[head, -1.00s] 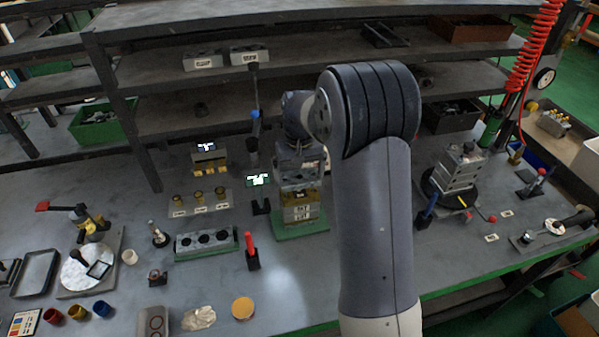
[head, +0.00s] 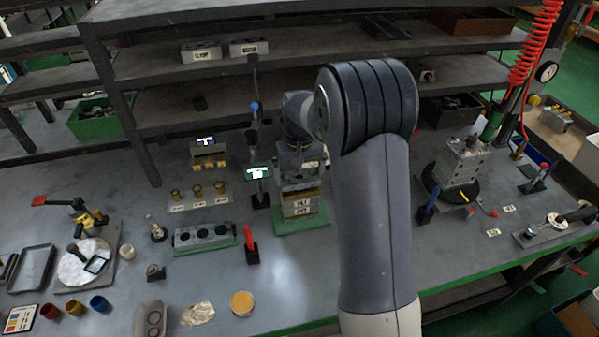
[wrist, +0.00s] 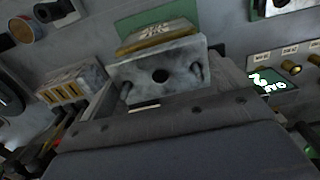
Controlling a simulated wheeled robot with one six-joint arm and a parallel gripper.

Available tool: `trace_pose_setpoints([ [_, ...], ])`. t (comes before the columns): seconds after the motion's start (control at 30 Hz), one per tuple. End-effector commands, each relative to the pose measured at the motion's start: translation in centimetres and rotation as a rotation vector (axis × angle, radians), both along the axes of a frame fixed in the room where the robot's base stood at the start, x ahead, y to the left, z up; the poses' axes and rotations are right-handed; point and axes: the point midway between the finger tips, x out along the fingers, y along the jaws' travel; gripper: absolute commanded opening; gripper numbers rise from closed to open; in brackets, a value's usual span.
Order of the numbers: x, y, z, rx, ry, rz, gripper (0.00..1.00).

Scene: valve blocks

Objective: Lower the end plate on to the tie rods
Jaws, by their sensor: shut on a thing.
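The end plate (wrist: 180,62) is a grey metal block with a central hole and a dark slot or rod end near each side. My gripper (head: 299,150) is shut on it; in the wrist view the gripper's dark body fills the foreground and its fingertips are mostly hidden. The plate is over a valve stack (head: 300,204) with brass-coloured, labelled blocks on a green base (head: 302,222). In the wrist view the brass block (wrist: 155,45) shows beyond the plate.
A small green-lit display (head: 259,172) stands close left of the stack. A red-handled tool (head: 249,238) and a three-hole block (head: 204,237) are nearer the front left. Another block assembly (head: 460,163) stands on a black round base at right. Shelves rise behind.

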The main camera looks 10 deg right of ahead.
Motion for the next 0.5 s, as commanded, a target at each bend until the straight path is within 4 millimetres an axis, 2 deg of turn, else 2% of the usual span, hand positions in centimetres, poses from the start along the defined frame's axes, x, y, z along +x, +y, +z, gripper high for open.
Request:
trace_pose_setpoints([
  [0.5,0.0,0.0,-1.3,0.0,-0.001,0.0,0.65],
])
